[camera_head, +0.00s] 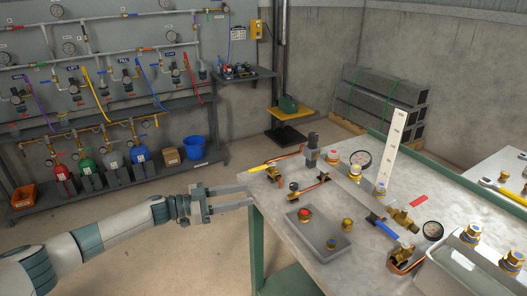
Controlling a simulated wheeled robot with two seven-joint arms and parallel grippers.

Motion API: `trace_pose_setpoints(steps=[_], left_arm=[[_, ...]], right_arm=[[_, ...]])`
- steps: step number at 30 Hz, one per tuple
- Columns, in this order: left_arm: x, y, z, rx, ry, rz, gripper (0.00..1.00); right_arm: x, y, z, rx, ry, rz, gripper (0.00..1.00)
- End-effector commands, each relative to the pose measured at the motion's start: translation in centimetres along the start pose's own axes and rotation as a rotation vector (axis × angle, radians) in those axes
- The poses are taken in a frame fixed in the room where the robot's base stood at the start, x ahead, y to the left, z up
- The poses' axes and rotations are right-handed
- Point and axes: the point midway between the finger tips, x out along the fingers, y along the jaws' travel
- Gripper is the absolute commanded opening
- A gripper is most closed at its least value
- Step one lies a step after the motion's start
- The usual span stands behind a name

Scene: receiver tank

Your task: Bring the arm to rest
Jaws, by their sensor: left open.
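My left arm reaches in from the lower left, and its gripper (236,196) is held beside the left edge of the workbench (333,282). The two fingers point right, spread apart, with nothing between them. The fingertips are close to the bench edge; I cannot tell whether they touch it. My right gripper is not in view.
Behind stand a pipe rack, cylinders (87,167) and a blue bucket (194,147). The floor left of the bench is clear.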

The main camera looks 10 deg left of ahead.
Motion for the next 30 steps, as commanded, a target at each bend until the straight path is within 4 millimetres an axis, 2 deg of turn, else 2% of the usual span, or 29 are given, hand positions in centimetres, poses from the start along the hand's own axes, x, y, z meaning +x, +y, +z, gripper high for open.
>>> trace_pose_setpoints(steps=[4,8,14,20,22,26,30], left_arm=[[0.4,0.3,0.9,-0.004,0.006,-0.015,0.41],[1.2,0.8,3.0,-0.007,0.019,-0.057,0.41],[2.4,2.1,8.5,-0.021,0.03,-0.179,0.41],[2.5,4.3,15.9,-0.055,-0.004,-0.339,0.41],[2.0,5.5,19.0,-0.073,-0.031,-0.399,0.41],[0.5,8.2,25.1,-0.114,-0.106,-0.512,0.41],[-2.0,12.2,32.0,-0.17,-0.216,-0.623,0.41]], right_arm=[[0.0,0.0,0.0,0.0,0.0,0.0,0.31],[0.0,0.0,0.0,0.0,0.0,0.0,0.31],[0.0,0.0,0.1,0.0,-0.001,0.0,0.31],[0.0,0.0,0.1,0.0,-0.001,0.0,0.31],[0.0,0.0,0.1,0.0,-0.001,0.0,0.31],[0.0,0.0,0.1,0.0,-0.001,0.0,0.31],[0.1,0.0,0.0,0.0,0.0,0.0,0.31]])
